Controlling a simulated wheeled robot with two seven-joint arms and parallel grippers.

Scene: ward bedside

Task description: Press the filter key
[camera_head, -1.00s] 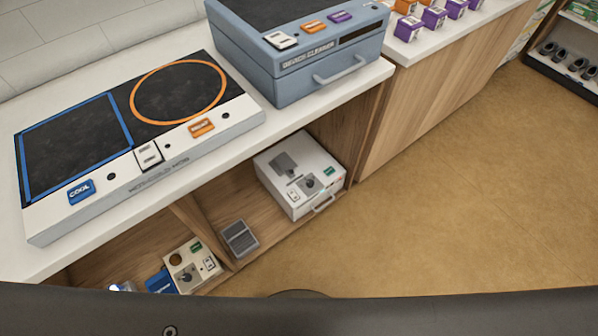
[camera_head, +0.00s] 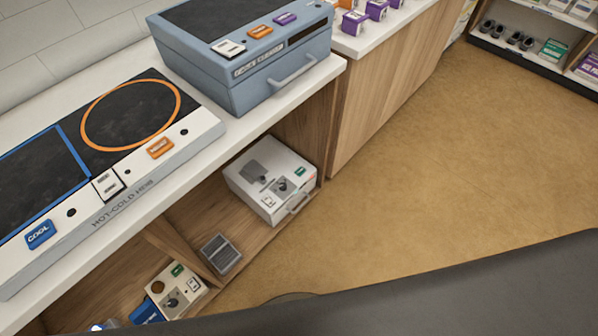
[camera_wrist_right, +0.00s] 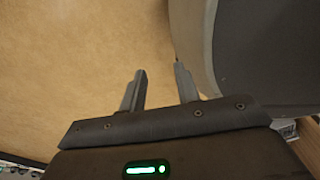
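No key that I can read as "filter" shows in the head view. A blue-grey device cleaner box (camera_head: 245,85) on the counter has a white switch (camera_head: 228,48), an orange key (camera_head: 260,32) and a purple key (camera_head: 285,19), with labels too small to read. A white device (camera_head: 250,205) on the lower shelf has a small green key (camera_head: 300,171), also unreadable. My right gripper (camera_wrist_right: 160,84) is open and empty in the right wrist view, over bare floor and away from these devices. My left gripper is not in view.
The hot-cold hob (camera_head: 150,180) lies on the white counter, with a blue COOL key (camera_head: 40,234) and an orange key (camera_head: 160,147). A grey pad (camera_head: 221,254) and a cream device (camera_head: 183,283) are on the lower shelf. Brown floor (camera_head: 430,170) is clear at right.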

